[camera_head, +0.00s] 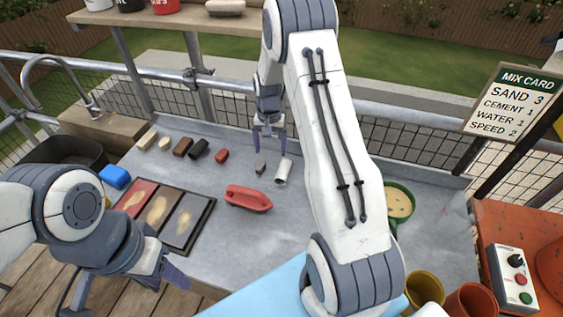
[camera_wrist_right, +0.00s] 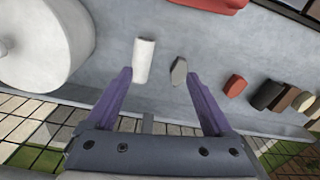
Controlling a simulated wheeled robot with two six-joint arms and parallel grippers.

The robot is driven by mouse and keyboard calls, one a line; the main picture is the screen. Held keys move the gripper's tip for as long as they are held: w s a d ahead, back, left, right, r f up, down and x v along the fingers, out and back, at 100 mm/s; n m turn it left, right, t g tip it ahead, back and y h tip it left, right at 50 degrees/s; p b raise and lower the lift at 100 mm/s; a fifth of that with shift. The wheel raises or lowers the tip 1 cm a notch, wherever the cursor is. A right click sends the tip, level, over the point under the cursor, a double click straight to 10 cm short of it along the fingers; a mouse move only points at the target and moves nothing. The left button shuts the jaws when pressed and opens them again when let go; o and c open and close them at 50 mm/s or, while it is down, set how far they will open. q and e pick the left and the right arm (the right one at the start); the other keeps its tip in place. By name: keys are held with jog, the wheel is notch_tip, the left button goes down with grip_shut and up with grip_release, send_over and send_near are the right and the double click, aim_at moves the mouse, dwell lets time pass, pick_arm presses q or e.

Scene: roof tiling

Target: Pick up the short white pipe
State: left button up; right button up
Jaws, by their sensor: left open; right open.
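The short white pipe (camera_head: 283,171) lies on the grey worktop towards the back, right of a small grey piece (camera_head: 260,165). In the right wrist view the white pipe (camera_wrist_right: 143,61) lies beyond the fingertips, nearer the left finger, and the grey piece (camera_wrist_right: 179,71) lies nearer the right finger. My right gripper (camera_head: 270,147) is open and empty, close to both pieces; it also shows in the right wrist view (camera_wrist_right: 159,76). My left gripper (camera_head: 170,277) is open and empty at the worktop's front left edge, away from the pipe.
A red float-like tool (camera_head: 248,198) lies in front of the pipe. Several small blocks, including a dark red one (camera_head: 221,156), lie to the left. A tray with colour panels (camera_head: 203,228) is at front left. A green bucket (camera_head: 398,202) stands right, behind my right arm.

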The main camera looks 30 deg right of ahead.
jog(key=m, duration=0.1)
send_near(283, 168)
jog(key=shift+m, duration=0.3)
jog(key=f+p, duration=0.1)
jog(key=f, duration=0.1)
jog(key=f+p, duration=0.1)
jog(key=f, duration=0.1)
jog(key=shift+w+d+f, duration=0.1)
jog(key=shift+d, duration=0.1)
jog(key=shift+f, duration=0.3)
jog(key=shift+a+f+p, duration=0.15)
jog(key=shift+f+p, duration=0.4)
notch_tip(283, 168, down, 3)
jog(key=shift+a+f+p, duration=0.1)
jog(key=shift+f+p, duration=0.05)
jog(key=shift+p, duration=0.65)
jog(key=shift+f, duration=0.5)
grip_shut()
jog(key=shift+r, duration=0.15)
